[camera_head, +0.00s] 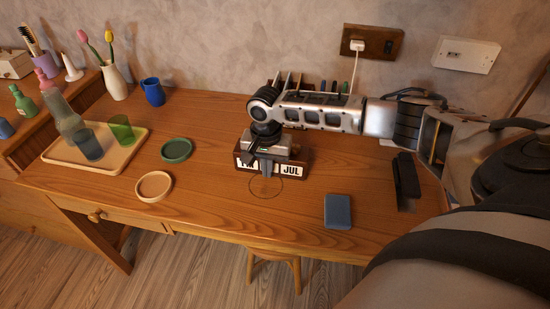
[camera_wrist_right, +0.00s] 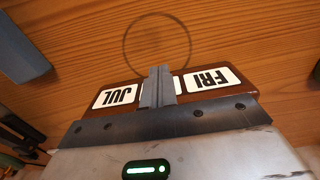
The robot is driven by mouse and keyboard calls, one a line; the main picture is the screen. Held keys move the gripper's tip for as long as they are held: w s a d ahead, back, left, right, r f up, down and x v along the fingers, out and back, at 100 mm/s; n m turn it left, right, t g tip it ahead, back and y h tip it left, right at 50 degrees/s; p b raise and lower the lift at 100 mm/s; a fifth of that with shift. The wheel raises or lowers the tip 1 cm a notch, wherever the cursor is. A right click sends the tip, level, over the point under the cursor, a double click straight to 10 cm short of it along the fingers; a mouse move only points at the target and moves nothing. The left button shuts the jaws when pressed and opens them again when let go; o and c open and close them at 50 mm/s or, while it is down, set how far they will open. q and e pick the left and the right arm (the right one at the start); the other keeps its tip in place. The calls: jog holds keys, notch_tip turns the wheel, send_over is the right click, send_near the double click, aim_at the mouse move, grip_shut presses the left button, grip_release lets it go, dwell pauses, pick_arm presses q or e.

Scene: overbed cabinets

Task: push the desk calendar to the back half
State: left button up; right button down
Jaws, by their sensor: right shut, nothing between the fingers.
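The desk calendar (camera_head: 292,170) is a brown wooden block with white cards, one reading JUL, standing on the desk (camera_head: 225,215). In the right wrist view the calendar (camera_wrist_right: 210,82) shows its FRI and JUL cards, with the middle card mostly covered. My right gripper (camera_head: 266,172) is shut and empty, its fingers pointing down in front of the calendar's middle. The fingers (camera_wrist_right: 158,88) overlap the calendar in the wrist view; I cannot tell whether they touch it. A thin dark ring mark (camera_wrist_right: 157,42) lies on the desk at the calendar's front. My left gripper is not in view.
A blue box-like item (camera_head: 338,211) lies to the right. A green dish (camera_head: 177,150), a tan dish (camera_head: 154,186) and a tray with cups (camera_head: 112,164) are to the left. An upright organizer (camera_head: 300,83) stands behind my right arm, near the wall.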

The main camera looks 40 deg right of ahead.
jog(key=shift+w+d+b, duration=0.45)
jog(key=shift+w+d, duration=0.95)
jog(key=shift+d, duration=0.25)
jog(key=shift+d, duration=0.1)
jog(key=shift+w+d+f+b, duration=0.1)
jog(key=shift+w+d+b, duration=0.55)
jog(key=shift+w+d, duration=0.3)
jog(key=shift+w+d+b, duration=0.6)
jog(key=shift+w+d, duration=0.05)
jog(key=shift+d, duration=0.2)
